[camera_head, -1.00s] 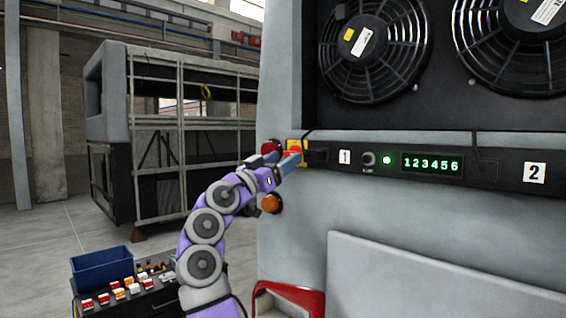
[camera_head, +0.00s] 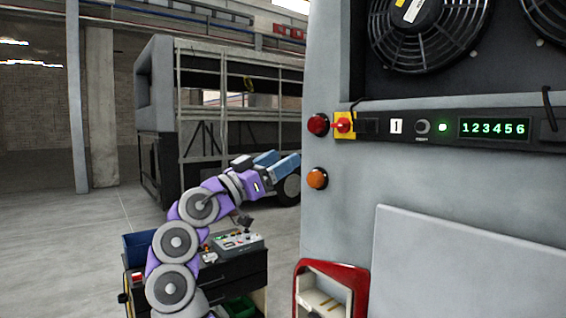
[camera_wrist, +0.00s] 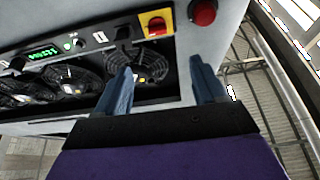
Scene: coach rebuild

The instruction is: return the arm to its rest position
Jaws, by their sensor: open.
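My gripper (camera_head: 277,162) is at the end of my raised purple arm, left of the grey coach panel (camera_head: 400,185) in the head view. Its blue fingers are apart with nothing between them, and they touch nothing that I can see. In the wrist view my gripper (camera_wrist: 163,85) shows its two fingers spread, with the panel beyond them. The red switch on its yellow plate (camera_head: 343,125) is on the panel, up and right of the fingers. It also shows in the wrist view (camera_wrist: 157,25).
A black tool cart (camera_head: 240,265) with a blue bin (camera_head: 138,247) and a control box (camera_head: 237,241) stands below my arm. A red lamp (camera_head: 318,124) and orange lamp (camera_head: 317,178) are on the panel's edge. A bare coach frame (camera_head: 205,110) stands behind; open floor lies left.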

